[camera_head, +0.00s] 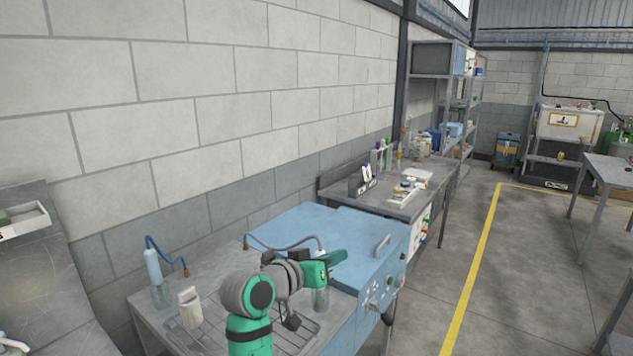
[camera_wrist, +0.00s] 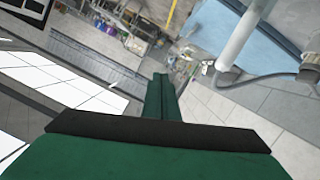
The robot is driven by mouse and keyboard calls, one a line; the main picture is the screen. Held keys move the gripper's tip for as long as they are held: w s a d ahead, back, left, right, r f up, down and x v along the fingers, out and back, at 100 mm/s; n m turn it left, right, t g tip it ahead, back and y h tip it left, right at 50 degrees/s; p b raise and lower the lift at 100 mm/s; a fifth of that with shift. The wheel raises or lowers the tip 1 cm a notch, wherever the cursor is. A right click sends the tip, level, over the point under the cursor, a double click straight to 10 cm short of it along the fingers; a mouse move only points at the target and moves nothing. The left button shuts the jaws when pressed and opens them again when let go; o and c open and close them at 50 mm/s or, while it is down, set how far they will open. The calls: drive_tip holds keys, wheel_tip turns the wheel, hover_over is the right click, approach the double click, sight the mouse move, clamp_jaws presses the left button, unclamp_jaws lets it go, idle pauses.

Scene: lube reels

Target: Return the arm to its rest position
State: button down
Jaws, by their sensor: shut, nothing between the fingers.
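My gripper (camera_head: 334,260) is at the end of my green and grey arm, above the front bench by the blue lidded unit. In the wrist view my gripper (camera_wrist: 160,80) shows as two green fingers pressed together, with nothing between them. It is tilted, and the wrist view looks past it at the wall and distant shelves. A clear bottle (camera_head: 321,299) stands just below and behind my gripper. I cannot tell from these views whether they touch.
A blue unit (camera_head: 290,245) with a handle stands at the bench's right. A blue-topped bottle (camera_head: 157,280) and a whitish container (camera_head: 190,307) stand left of my arm. A grey bench (camera_head: 428,200) holds racks farther back. Open floor (camera_head: 530,270) lies right, crossed by a yellow line.

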drive_tip(key=s+f+n+t+y, duration=0.1)
drive_tip(key=s+f+n+y, duration=0.1)
drive_tip(key=f, duration=0.8)
drive_tip(key=s+f+n+t+y, duration=0.1)
drive_tip(key=s+f+n, duration=0.15)
drive_tip(key=f, duration=0.75)
drive_tip(key=s+a+f+n+t+y, duration=0.1)
drive_tip(key=s+a+f+n+y, duration=0.2)
drive_tip(key=s+f, duration=1.05)
drive_tip(key=s+a+f+y, duration=0.1)
drive_tip(key=s+f+y, duration=0.15)
drive_tip(key=s, duration=0.65)
drive_tip(key=s+f+y, duration=0.2)
drive_tip(key=s+f, duration=0.1)
drive_tip(key=s, duration=0.7)
drive_tip(key=s+r+m, duration=0.1)
drive_tip(key=s+r, duration=0.2)
drive_tip(key=s, duration=0.5)
drive_tip(key=s+r+m, duration=0.2)
drive_tip(key=s+r, duration=0.1)
drive_tip(key=s, duration=0.5)
drive_tip(key=shift+s+a+r+t, duration=0.2)
drive_tip(key=shift+a+r+t, duration=0.05)
drive_tip(key=shift+t, duration=0.15)
